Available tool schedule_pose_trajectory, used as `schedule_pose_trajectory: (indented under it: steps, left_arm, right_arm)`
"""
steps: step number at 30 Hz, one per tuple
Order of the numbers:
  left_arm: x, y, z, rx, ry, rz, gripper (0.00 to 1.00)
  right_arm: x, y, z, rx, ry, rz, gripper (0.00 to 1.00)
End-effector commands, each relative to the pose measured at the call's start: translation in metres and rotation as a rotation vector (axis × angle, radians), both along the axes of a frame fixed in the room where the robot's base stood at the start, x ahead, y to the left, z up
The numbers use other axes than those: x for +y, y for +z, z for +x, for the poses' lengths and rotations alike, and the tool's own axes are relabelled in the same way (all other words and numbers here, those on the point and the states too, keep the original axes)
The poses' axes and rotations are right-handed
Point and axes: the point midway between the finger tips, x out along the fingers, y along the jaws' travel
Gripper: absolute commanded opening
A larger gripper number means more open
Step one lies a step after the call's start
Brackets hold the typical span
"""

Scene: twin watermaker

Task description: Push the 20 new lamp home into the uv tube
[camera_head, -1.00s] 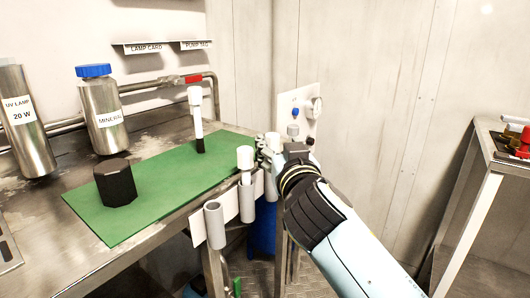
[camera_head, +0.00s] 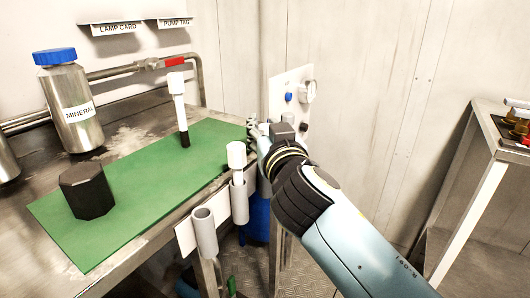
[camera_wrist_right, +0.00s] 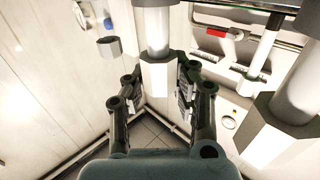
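My right gripper (camera_head: 256,137) is over the far end of the holder rack at the table's front edge. In the right wrist view its fingers (camera_wrist_right: 157,88) stand apart, with a pale tube with a hexagonal end (camera_wrist_right: 155,35) between or just beyond them; gaps show beside it, and contact cannot be told. A white-capped lamp (camera_head: 236,155) stands in a grey holder (camera_head: 240,203). Another white lamp with a dark lower end (camera_head: 180,105) stands on the green mat. A steel cylinder (camera_head: 6,163), labelled UV LAMP 20 W earlier, is cut off at the left edge. My left gripper is out of view.
An empty grey holder (camera_head: 204,233) is nearest on the rack. A black hexagonal block (camera_head: 87,191) sits on the green mat (camera_head: 150,190). A MINERAL bottle (camera_head: 75,115) stands behind. A gauge panel (camera_head: 291,95) is beyond my gripper; a side table (camera_head: 480,190) stands right.

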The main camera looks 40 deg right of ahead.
Motion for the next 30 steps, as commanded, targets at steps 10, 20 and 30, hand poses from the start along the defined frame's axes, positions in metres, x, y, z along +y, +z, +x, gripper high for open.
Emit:
schedule_pose_trajectory:
  steps: [10, 20, 30]
  left_arm:
    - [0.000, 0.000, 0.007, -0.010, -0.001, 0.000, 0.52]
    - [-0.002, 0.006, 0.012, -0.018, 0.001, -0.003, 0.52]
    - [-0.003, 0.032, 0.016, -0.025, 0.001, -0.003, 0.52]
  right_arm:
    - [0.000, 0.000, 0.000, -0.001, 0.000, 0.000, 0.00]
    - [0.000, 0.013, 0.000, -0.003, -0.001, 0.001, 0.00]
    - [0.000, 0.075, 0.000, -0.008, -0.001, 0.000, 0.00]
